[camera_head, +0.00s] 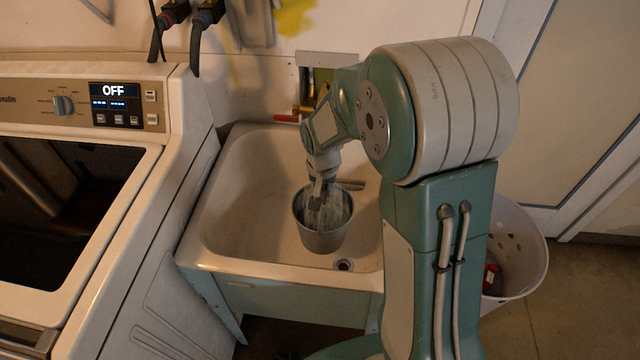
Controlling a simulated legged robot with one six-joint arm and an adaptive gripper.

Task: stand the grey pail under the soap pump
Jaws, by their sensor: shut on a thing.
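The grey pail (324,240) stands upright inside the white sink basin, right of its middle and near the drain hole. My gripper (322,203) reaches down from above into the pail's mouth and is shut on the pail; the exact grip point is hard to make out. The pail's inside shows light streaks around my fingers. I cannot make out a soap pump; my arm covers the part of the scene behind and to the right of the pail.
The white sink (240,185) has free room left of the pail. A red-handled valve (287,118) is on the back wall. A washing machine (75,200) stands left, a white perforated basket (520,255) right.

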